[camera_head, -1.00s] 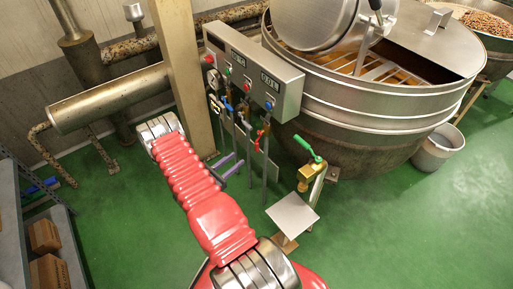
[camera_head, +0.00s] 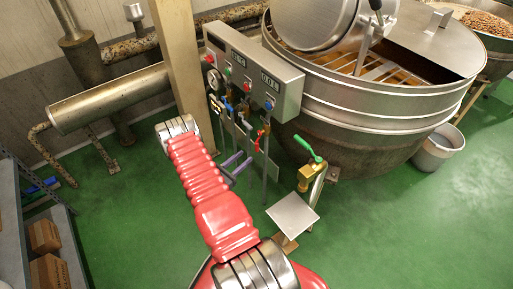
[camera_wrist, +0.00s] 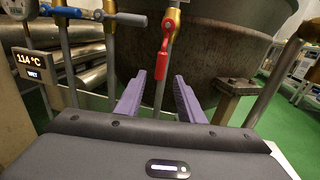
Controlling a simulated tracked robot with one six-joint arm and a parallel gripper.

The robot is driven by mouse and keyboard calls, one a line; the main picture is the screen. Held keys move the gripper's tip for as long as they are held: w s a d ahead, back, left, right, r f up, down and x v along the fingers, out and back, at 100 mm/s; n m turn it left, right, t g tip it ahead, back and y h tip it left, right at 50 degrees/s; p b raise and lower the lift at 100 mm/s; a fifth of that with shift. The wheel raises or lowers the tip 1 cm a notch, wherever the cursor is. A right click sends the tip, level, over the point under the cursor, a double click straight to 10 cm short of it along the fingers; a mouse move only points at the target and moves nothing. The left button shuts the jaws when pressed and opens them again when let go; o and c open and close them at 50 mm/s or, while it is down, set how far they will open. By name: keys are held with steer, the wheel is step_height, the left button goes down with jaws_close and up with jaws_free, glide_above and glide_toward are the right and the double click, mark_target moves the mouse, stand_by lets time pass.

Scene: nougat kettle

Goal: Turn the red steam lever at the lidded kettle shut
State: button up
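The red steam lever (camera_head: 260,140) is on a thin pipe below the control box, left of the lidded kettle (camera_head: 340,135). In the wrist view the red lever (camera_wrist: 163,65) hangs down from a brass valve, its lower end seen between the two purple fingers. My gripper (camera_head: 244,166) is open in the head view, with its fingers pointing toward the pipes just left of the lever. In the wrist view my gripper (camera_wrist: 160,76) has clear room on both sides of the lever. I cannot tell whether the lever's end is between the fingertips or beyond them.
A blue lever (camera_wrist: 120,18) sits left of the red one in the wrist view. The control box (camera_head: 255,75) hangs above. A brass valve with a green handle (camera_head: 308,149) stands to the right. A beige post (camera_head: 178,70) rises on the left.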

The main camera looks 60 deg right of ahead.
mark_target(256, 150)
steer(key=x, duration=1)
steer(key=shift+c, duration=0.5)
steer(key=shift+w, duration=0.1)
jaws_close()
steer(key=shift+a, duration=0.2)
